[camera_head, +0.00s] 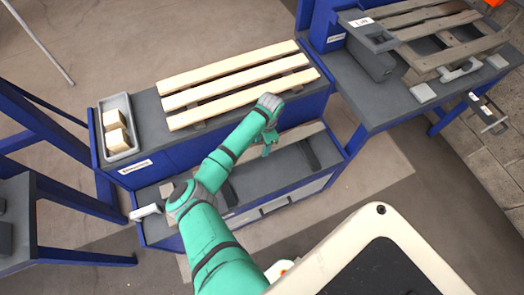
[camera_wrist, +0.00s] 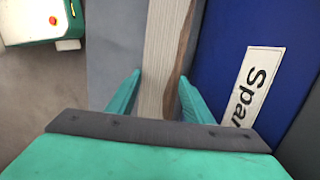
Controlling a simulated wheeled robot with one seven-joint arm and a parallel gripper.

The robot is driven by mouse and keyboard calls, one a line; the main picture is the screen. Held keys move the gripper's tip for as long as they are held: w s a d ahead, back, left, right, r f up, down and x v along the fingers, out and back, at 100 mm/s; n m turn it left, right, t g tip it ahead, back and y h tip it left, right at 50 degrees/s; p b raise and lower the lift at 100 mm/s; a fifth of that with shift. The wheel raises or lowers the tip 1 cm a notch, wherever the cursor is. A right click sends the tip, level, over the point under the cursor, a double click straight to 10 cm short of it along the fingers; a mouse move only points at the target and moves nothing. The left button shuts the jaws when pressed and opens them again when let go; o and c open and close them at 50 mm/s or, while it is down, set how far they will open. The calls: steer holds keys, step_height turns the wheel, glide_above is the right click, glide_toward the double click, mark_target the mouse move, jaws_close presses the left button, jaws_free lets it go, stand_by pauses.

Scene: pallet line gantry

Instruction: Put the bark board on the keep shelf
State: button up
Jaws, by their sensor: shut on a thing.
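The bark board (camera_wrist: 167,45) is a pale grey-brown plank with a darker brown bark edge on its right side. In the wrist view it runs lengthwise between the two green fingers of my gripper (camera_wrist: 158,88), which is shut on it. In the head view my gripper (camera_head: 268,146) is at the front of the blue bench, over its lower shelf (camera_head: 250,191), and part of the board (camera_head: 302,131) shows beside it. In the wrist view a blue panel with a white label (camera_wrist: 255,85) starting "Spar" is right of the board. I cannot tell which surface is the keep shelf.
Several pale slats (camera_head: 235,78) lie on the bench top, with a grey tray (camera_head: 119,128) of wooden blocks at its left. A second bench (camera_head: 405,105) at upper right carries a weathered pallet (camera_head: 445,45) and a grey box (camera_head: 370,58). Blue frames stand at left.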

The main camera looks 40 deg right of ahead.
steer(key=shift+f, duration=2.9)
steer(key=shift+f, duration=0.1)
steer(key=o, duration=1.2)
steer(key=r, duration=0.4)
steer(key=d+r, duration=0.1)
steer(key=r, duration=0.7)
steer(key=shift+s+d+r, duration=0.1)
steer(key=shift+s+d, duration=0.1)
